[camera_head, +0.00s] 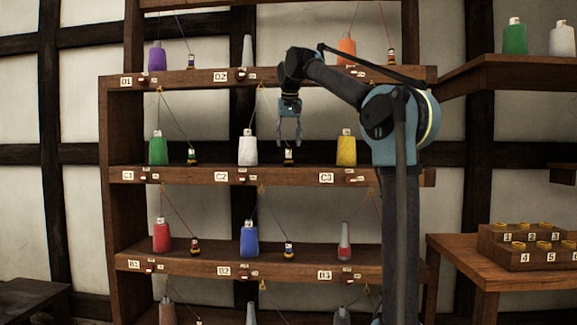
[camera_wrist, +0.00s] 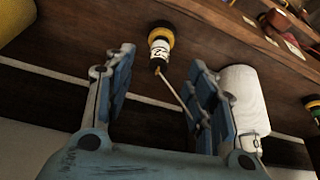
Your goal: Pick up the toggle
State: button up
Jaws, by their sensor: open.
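A small toggle (camera_head: 289,155) with dark bands and a white middle stands on the shelf marked C2, right of the white cone (camera_head: 247,148). In the wrist view the toggle (camera_wrist: 159,47) shows a yellow ring, a black top and a white label, with a thin cord running from its tip. My gripper (camera_head: 289,138) is open and empty, pointing down just above the toggle. In the wrist view the toggle appears beyond and between the spread fingers (camera_wrist: 163,68), apart from them. The white cone (camera_wrist: 245,100) lies behind the right finger.
A yellow cone (camera_head: 346,148) stands right of the toggle, and a green cone (camera_head: 158,147) with a similar toggle (camera_head: 192,156) stands left. The shelf board (camera_head: 178,78) above is close to my arm. A cord (camera_head: 272,119) hangs near my gripper.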

aim_at(289, 160)
jog(key=shift+x, duration=3.1)
jog(key=shift+d, duration=0.15)
jog(key=c, duration=1.1)
